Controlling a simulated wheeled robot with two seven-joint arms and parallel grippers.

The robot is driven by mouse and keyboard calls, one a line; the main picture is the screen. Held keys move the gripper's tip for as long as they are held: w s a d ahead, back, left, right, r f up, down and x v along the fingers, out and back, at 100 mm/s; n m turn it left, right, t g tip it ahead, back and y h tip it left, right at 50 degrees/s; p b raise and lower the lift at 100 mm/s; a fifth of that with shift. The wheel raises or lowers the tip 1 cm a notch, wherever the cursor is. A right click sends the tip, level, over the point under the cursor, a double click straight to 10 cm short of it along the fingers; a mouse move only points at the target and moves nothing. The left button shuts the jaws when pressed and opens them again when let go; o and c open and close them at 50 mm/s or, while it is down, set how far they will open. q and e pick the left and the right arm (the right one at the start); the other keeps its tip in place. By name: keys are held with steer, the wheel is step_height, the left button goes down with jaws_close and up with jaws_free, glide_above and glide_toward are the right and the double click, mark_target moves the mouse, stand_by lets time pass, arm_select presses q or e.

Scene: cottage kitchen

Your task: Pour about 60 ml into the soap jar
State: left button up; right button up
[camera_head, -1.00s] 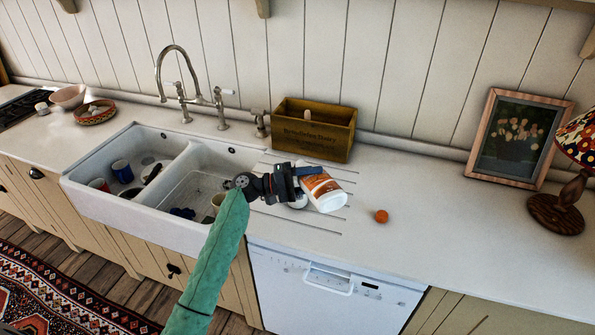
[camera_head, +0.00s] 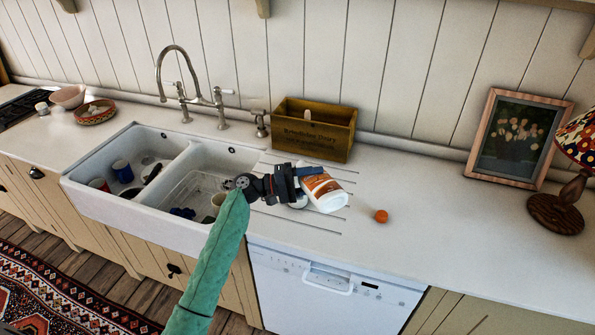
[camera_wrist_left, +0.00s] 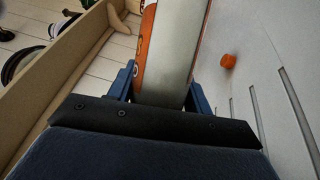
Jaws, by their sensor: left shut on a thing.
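My left gripper (camera_head: 300,180) is shut on a white bottle with an orange label (camera_head: 325,192). The bottle is tilted over on its side above the grooved counter right of the sink. In the left wrist view the bottle (camera_wrist_left: 172,55) stands between the two blue fingers. A small white thing, perhaps the soap jar, shows only partly beneath the gripper and bottle (camera_head: 299,203); I cannot tell whether liquid flows. An orange cap (camera_head: 381,216) lies on the counter to the right, and also shows in the left wrist view (camera_wrist_left: 228,61). My right gripper is not in view.
A wooden box (camera_head: 314,130) stands behind the bottle against the wall. The double sink (camera_head: 150,213) to the left holds cups and other items. A framed picture (camera_head: 517,140) and a lamp (camera_head: 560,205) stand at right. The counter between cap and lamp is clear.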

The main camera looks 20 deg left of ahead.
arm_select(q)
steer(key=shift+f+m, duration=0.3)
step_height(320, 180, down, 2)
steer(key=m+y+b, duration=0.1)
steer(key=m+b, duration=0.1)
steer(key=shift+f+m+g, duration=0.15)
steer(key=shift+m+g, duration=0.25)
steer(key=shift+m+y+b, duration=0.3)
steer(key=shift+m, duration=0.3)
steer(key=shift+f+b, duration=0.2)
steer(key=shift+b, duration=0.2)
steer(key=shift+r, duration=0.15)
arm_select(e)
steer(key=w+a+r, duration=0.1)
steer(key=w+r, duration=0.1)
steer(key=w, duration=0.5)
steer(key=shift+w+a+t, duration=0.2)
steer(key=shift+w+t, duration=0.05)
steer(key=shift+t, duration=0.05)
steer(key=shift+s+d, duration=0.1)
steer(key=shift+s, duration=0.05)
